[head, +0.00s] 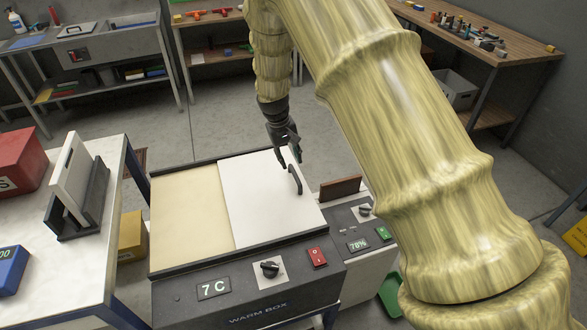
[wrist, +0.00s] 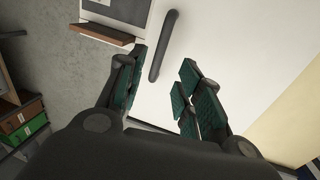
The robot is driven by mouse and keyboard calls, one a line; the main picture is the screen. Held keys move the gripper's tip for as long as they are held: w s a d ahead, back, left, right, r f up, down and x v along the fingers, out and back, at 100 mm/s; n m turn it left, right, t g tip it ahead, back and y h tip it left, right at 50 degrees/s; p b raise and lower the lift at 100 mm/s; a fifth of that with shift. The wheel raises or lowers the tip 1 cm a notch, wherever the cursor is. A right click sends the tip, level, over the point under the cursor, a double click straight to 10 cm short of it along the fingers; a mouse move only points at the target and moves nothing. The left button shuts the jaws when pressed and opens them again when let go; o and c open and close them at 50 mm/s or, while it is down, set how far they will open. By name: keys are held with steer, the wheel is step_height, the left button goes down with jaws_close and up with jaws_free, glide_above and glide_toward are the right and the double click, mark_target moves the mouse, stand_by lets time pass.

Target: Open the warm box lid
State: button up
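The warm box (head: 250,314) stands front centre in the head view, labelled WARM BOX, with a "7 C" display. A white lid panel (head: 262,205) covers the right part of its top; a cream surface (head: 190,212) shows on the left. A dark bar handle (head: 295,180) stands near the white panel's right edge. My gripper (head: 289,160) is just above and behind the handle, pointing down. In the wrist view, my gripper (wrist: 158,88) has its green-padded fingers spread with nothing between the tips. The handle (wrist: 165,45) lies just ahead of them; I see no contact.
A neighbouring unit (head: 358,241) reading 78% adjoins the box on the right, with a brown board (head: 340,188) standing on it. A white table (head: 30,262) at left holds a rack (head: 80,197), a red box (head: 18,160) and a blue box (head: 10,268). Grey floor is open behind.

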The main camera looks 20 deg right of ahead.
mark_target(294, 173)
steer(key=shift+d+f+p, duration=0.25)
steer(key=shift+f+p, duration=0.05)
steer(key=shift+f, duration=0.8)
steer(key=shift+d+f+p, duration=0.2)
steer(key=shift+f+p, duration=0.15)
steer(key=shift+f, duration=0.8)
steer(key=shift+d+f+p, duration=0.25)
steer(key=shift+f+p, duration=0.05)
steer(key=shift+f, duration=0.8)
jaws_close()
